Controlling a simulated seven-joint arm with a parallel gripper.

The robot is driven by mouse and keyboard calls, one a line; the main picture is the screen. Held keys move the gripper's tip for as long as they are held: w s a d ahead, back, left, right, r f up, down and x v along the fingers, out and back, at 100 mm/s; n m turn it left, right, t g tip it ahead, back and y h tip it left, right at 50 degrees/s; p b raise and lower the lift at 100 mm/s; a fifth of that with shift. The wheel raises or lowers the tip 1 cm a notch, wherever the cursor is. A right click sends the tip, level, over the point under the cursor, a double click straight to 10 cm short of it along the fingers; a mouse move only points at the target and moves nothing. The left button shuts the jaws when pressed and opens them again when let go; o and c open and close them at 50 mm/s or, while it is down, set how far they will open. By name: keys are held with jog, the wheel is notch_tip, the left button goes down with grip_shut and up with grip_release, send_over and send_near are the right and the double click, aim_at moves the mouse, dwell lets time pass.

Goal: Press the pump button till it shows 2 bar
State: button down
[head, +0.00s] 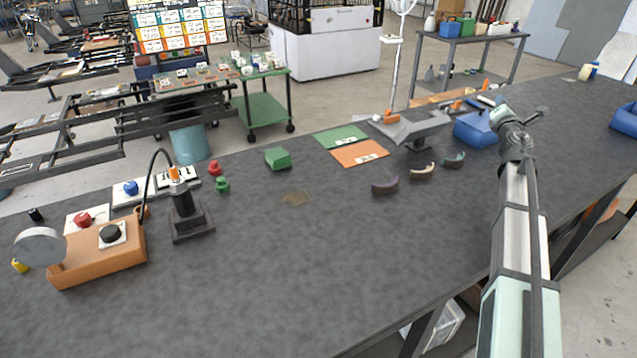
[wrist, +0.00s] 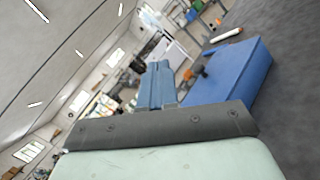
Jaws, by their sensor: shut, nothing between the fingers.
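The pump is an orange box (head: 100,265) at the far left of the dark table in the head view. A black round button (head: 110,234) on a white plate sits on its top. A round grey gauge (head: 41,245) stands at its left end; no reading can be made out. A black hose (head: 152,170) arches from the pump to a dark stand (head: 187,215) with an orange-topped cylinder. My gripper (wrist: 160,68) shows its blue fingers together and empty in the wrist view. It is at the table's right side, far from the pump, which is outside the wrist view.
Red (head: 82,219) and blue (head: 131,188) buttons on white plates stand behind the pump. Green (head: 278,159) and red (head: 214,168) pieces lie farther right. A blue bin (head: 474,130) stands beside my gripper, also in the wrist view (wrist: 235,80). The table's middle front is clear.

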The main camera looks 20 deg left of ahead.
jog(key=s+a+r+m, duration=0.2)
jog(key=a+m, duration=0.1)
jog(key=a, duration=1.2)
jog(key=s+a+r+m, duration=0.2)
jog(key=a+r+m, duration=0.15)
jog(key=a, duration=1.05)
jog(key=s+a+m+g, duration=0.1)
jog(key=s+a+m, duration=0.1)
jog(key=s+a, duration=0.7)
jog(key=s+a+m+g+y, duration=0.15)
jog(key=s+a, duration=0.35)
jog(key=a, duration=0.8)
jog(key=s+a+m+g, duration=0.25)
jog(key=s+a, duration=0.45)
jog(key=a, duration=0.4)
jog(key=s+a+f+g, duration=0.1)
jog(key=s+a, duration=0.5)
jog(key=s, duration=0.8)
jog(key=s+a+f+m+g+y, duration=0.1)
jog(key=s+a+g, duration=0.2)
jog(key=s+a, duration=0.4)
jog(key=s+a+f+m+g, duration=0.1)
jog(key=s+a, duration=0.5)
jog(key=s, duration=1.5)
jog(key=shift+s+a+f+g+y, duration=0.35)
jog(key=shift+s+a+g, duration=0.05)
jog(key=shift+g, duration=0.4)
jog(key=shift+f, duration=0.1)
